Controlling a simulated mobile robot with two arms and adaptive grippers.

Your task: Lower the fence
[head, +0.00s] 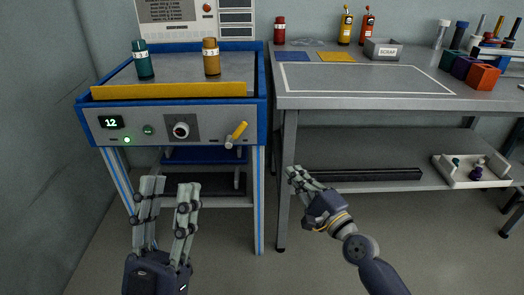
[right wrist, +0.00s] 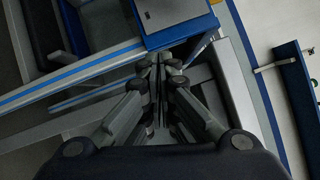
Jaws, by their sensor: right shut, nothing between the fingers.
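The yellow fence (head: 168,91) is a long bar standing along the front edge of the blue-framed machine's top in the head view. Below it on the grey front panel is a yellow-handled lever (head: 237,133), tilted up to the right. My left gripper (head: 168,190) is open and empty in front of the machine, below the panel. My right gripper (head: 294,174) is shut and empty, below the table's front edge and to the right of the lever. The right wrist view shows its closed fingers (right wrist: 160,62) near a blue frame corner.
A teal bottle (head: 143,60) and an amber bottle (head: 211,57) stand on the machine top behind the fence. The panel has a display reading 12 (head: 111,122) and a round knob (head: 181,130). The table (head: 370,102) at right carries a scrap bin (head: 382,49) and coloured blocks.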

